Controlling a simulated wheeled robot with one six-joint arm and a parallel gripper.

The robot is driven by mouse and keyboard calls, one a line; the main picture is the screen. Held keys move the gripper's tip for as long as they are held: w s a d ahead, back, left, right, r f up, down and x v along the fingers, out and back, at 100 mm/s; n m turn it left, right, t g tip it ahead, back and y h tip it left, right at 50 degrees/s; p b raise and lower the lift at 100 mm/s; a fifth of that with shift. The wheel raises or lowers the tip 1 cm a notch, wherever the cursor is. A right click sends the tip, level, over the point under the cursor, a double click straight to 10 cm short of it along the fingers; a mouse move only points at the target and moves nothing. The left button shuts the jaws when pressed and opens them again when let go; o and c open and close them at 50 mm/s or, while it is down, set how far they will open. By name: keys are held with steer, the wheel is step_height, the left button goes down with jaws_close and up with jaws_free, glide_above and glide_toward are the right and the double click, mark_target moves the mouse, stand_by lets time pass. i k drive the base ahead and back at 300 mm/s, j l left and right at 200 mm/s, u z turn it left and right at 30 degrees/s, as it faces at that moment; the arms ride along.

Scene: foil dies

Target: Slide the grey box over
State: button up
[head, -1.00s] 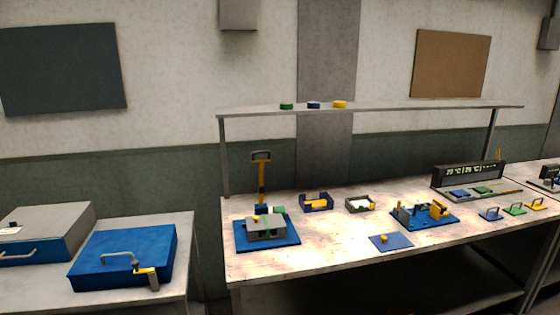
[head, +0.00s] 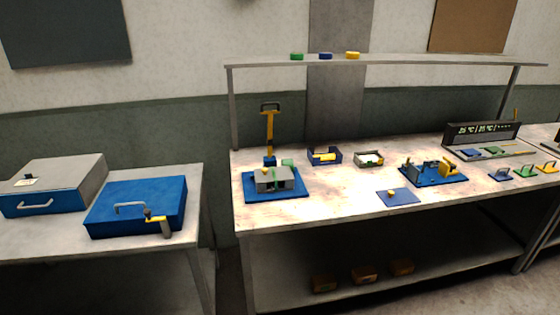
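A large grey box (head: 65,176) stands at the far left on the side table. It has a blue front with a pale bar handle and a small white label on top. A blue box (head: 150,196) with a bar handle and a yellow and grey fitting (head: 158,224) at its front stands to its right, close to it. A smaller grey block (head: 272,181) sits on a blue plate (head: 262,198) on the main bench. My gripper is not in view.
The side table (head: 60,240) has free room in front of the boxes. A gap separates it from the main bench (head: 330,205), which holds small trays, a blue fixture (head: 433,175) and a dark display (head: 482,133). Several brown boxes (head: 363,275) lie on the lower shelf.

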mark_target(261, 188)
steer(key=i+j+z, duration=0.1)
steer(key=i+j, duration=0.45)
steer(key=i+j+z, duration=0.1)
steer(key=i+j, duration=0.4)
steer(key=j, duration=0.15)
steer(key=i+j, duration=0.5)
steer(key=j, duration=0.15)
steer(key=z, duration=0.05)
